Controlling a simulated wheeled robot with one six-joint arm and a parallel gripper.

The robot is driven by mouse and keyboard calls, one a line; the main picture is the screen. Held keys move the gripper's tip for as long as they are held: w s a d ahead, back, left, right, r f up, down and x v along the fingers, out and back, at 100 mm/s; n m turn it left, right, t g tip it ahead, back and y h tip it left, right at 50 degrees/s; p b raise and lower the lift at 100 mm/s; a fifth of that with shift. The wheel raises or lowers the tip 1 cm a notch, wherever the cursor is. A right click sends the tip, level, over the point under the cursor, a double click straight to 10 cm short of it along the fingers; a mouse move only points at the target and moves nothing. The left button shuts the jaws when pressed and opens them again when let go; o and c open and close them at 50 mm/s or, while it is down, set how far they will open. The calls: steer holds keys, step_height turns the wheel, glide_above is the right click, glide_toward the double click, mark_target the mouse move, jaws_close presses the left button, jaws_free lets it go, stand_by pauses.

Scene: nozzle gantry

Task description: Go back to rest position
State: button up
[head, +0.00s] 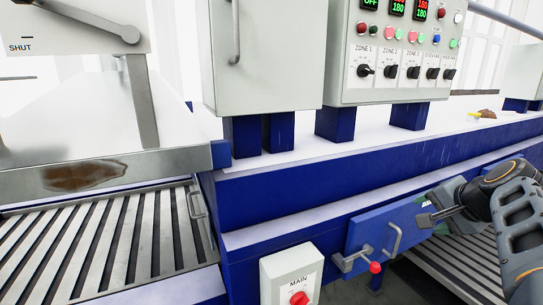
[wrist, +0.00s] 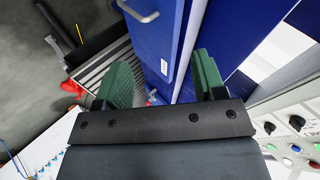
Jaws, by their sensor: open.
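My gripper (head: 430,211) is at the right of the head view, in front of the blue machine's lower right side. In the wrist view its two green finger pads (wrist: 164,80) are spread wide apart with nothing held between them. A blue panel (head: 367,232) with a grey bar handle (head: 396,238) and a red-knobbed latch (head: 375,267) is just left of the gripper. The panel also shows beyond the fingers in the wrist view (wrist: 158,45), where its handle (wrist: 140,14) is apart from the pads.
A control cabinet (head: 395,75) with dials and lit displays stands on the blue base (head: 300,182). A MAIN switch box (head: 291,276) juts out at front centre. Slatted grating (head: 110,240) lies at left under a hood marked SHUT (head: 70,47). More slats lie under my arm.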

steer(key=s+a+f+n+g, duration=0.2)
steer(key=s+a+f+n, duration=0.3)
steer(key=a+f, duration=0.4)
steer(key=s+a+f+n+g+h, duration=0.1)
steer(key=s+a+f+n+g, duration=0.2)
steer(key=s+a+f+n, duration=0.3)
steer(key=shift+s+a+f+n, duration=0.15)
steer(key=shift+a+f+n, duration=0.55)
steer(key=shift+a+f, duration=1.25)
steer(key=shift+d+f, duration=0.2)
steer(key=shift+c, duration=0.2)
